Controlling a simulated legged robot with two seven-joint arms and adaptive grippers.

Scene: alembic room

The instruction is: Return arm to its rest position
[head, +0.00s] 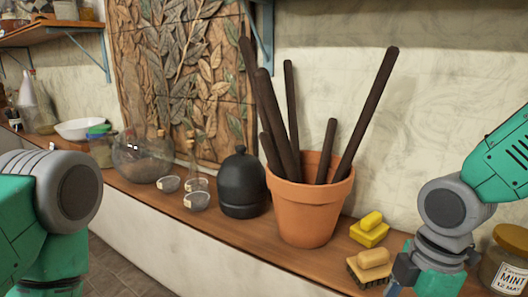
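My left arm comes in at the left edge, where a green link and a grey joint show. Its gripper is outside the view. My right arm comes in from the right edge and bends down at a grey joint in front of the wooden shelf (262,258). Its lower green part is cut off by the bottom edge, and its gripper fingers do not show. The lower part of this arm appears just right of a wooden-backed brush (370,268); I cannot tell whether they touch.
A terracotta pot (305,215) holds several dark sticks. Left of it stand a black bottle (241,185), small glass bowls (197,201) and a round glass flask (138,160). A yellow brush (369,232) and a MINT jar (505,262) flank my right arm.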

